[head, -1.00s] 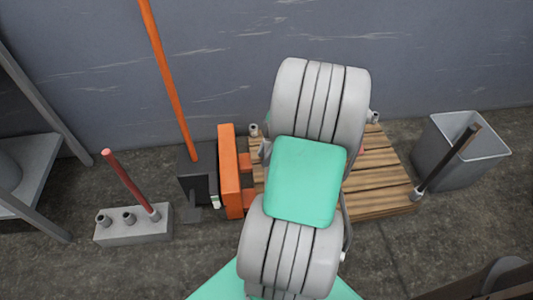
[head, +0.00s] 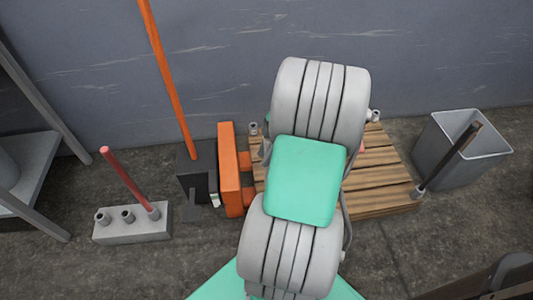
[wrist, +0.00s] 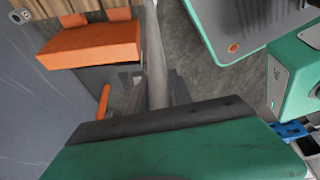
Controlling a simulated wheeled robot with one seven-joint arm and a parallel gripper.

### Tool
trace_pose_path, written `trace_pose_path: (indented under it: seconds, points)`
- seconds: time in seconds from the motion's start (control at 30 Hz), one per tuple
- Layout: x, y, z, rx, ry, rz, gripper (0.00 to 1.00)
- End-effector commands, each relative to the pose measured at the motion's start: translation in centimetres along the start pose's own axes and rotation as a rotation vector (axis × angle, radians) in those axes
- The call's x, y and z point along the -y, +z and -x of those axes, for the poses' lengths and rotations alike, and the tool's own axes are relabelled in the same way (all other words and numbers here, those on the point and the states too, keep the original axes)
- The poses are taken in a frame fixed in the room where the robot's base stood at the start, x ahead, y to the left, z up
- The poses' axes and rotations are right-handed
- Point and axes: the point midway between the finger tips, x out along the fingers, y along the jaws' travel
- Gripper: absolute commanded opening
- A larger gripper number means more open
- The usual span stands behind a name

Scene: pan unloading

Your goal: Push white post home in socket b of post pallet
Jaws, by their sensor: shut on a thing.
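In the wrist view my gripper (wrist: 157,90) is shut on the pale grey-white post (wrist: 155,45), which runs up between the fingers to the top edge. The post's lower end is out of sight there, so I cannot tell how deep it sits or whether it is in a socket. In the head view my arm hides the gripper and the white post. The wooden post pallet (head: 385,165) lies partly behind my arm. Its visible corner sockets include one at back left (head: 253,128) and one at back right (head: 375,116). A dark post (head: 450,158) leans in the front-right socket. Which is socket b is unclear.
A grey block (head: 135,230) with a red post stands farther left. A grey bin (head: 455,150) is at right, and the wall runs behind.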

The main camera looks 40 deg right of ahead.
Motion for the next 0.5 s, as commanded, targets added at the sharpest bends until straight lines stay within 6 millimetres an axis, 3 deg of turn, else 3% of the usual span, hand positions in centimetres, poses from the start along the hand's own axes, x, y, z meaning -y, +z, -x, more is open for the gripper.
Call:
trace_pose_path:
  seconds: [0.5]
  points:
    - [-0.04,0.29,-0.65,0.001,0.001,0.001,0.00]
